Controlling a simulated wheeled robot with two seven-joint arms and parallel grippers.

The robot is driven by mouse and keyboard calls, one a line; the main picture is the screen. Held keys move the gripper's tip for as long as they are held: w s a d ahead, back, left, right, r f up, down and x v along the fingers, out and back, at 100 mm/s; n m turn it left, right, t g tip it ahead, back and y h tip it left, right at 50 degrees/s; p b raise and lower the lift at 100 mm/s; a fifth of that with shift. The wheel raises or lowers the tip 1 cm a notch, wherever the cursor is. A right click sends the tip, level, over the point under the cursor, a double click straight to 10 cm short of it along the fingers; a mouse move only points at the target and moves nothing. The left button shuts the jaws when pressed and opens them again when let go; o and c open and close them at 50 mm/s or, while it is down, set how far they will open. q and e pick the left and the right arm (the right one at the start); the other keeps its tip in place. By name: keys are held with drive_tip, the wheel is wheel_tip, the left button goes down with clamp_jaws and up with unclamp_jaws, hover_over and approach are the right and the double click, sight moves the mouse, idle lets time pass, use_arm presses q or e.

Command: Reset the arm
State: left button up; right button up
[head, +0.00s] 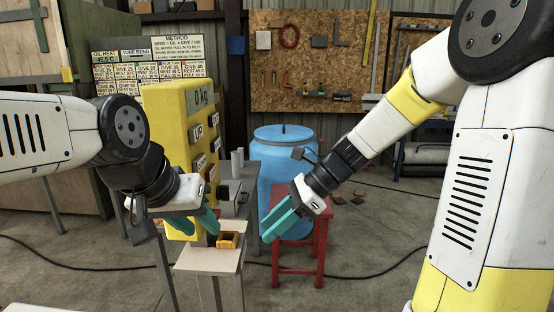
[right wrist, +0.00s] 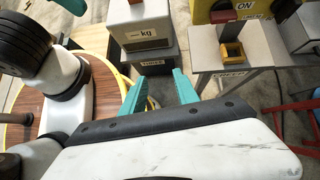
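The task names no object besides the arm. My left gripper (head: 194,223) has teal fingers set apart, in front of the yellow panel's lower part and left of a small yellow box (head: 228,241). I see nothing held in it. My right gripper (head: 272,219) is in front of the blue drum and above the red stool. Its fingers point down and to the left. In the right wrist view the right gripper's (right wrist: 160,92) fingers are clearly apart, with nothing visible gripped. My right arm is bent, with its forearm reaching down and left.
A yellow panel (head: 168,118) reading "0 kg" stands behind my left gripper. A blue drum (head: 284,150) stands behind a red stool (head: 302,222). The small yellow box also shows on a table (right wrist: 234,86) in the right wrist view. A black cable crosses the floor.

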drive_tip(key=s+d+r+n+t+h, duration=0.3)
drive_tip(key=s+d+n, duration=0.2)
drive_tip(key=d+n, duration=0.2)
drive_tip(key=s+d+r+n+t+h, duration=0.3)
drive_tip(key=s+d+r+n+t, duration=0.1)
drive_tip(key=d+n, duration=0.4)
drive_tip(key=shift+s+d+n+h, duration=0.2)
drive_tip(key=shift+s+n+h, duration=0.3)
drive_tip(key=shift+n, duration=0.7)
